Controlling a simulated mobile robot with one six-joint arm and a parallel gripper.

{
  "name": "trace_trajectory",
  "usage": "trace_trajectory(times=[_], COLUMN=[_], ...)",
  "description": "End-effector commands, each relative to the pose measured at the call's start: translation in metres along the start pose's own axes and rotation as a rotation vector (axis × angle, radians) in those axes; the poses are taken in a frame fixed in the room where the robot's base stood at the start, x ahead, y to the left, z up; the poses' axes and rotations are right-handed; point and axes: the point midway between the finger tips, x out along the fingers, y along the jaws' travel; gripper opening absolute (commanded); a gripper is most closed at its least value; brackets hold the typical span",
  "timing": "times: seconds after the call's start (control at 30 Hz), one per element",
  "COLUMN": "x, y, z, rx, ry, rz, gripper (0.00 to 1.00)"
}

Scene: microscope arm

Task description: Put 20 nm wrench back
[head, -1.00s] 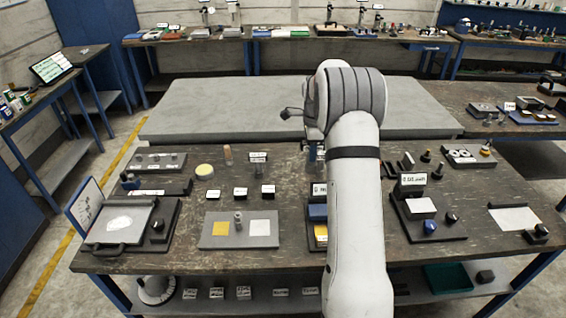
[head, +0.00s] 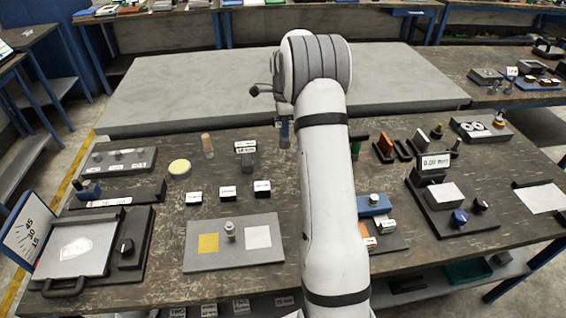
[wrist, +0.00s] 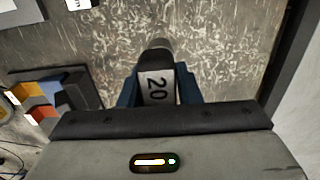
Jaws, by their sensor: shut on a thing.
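My gripper (wrist: 157,92) has its blue fingers on either side of a dark tool with a light label reading 20 (wrist: 157,87). It is shut on this tool, the 20 nm wrench, which stays above the worn dark table (wrist: 220,60). The wrench's rounded dark end points away from the gripper, and the rest of it is hidden by the gripper body. In the head view my gripper (head: 284,134) is partly hidden behind my arm, over the table's back edge, and the wrench cannot be made out there.
A dark tray with coloured blocks (wrist: 45,100) lies left of the gripper in the wrist view, and a dark bar (wrist: 288,75) is at right. In the head view, upright dark and coloured pieces (head: 384,148) stand right of my arm. A raised grey slab (head: 200,85) lies behind the table.

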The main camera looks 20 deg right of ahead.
Motion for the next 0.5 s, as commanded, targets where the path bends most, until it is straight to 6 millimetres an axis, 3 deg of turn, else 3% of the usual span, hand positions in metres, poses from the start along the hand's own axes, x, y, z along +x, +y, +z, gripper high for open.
trace_trajectory(times=[0.2,0.5], x=[0.038,0.066], y=[0.001,0.001], z=[-0.001,-0.002], rx=[0.002,0.003], ry=[0.000,0.000], rz=[0.003,0.002], gripper=[0.00,0.00])
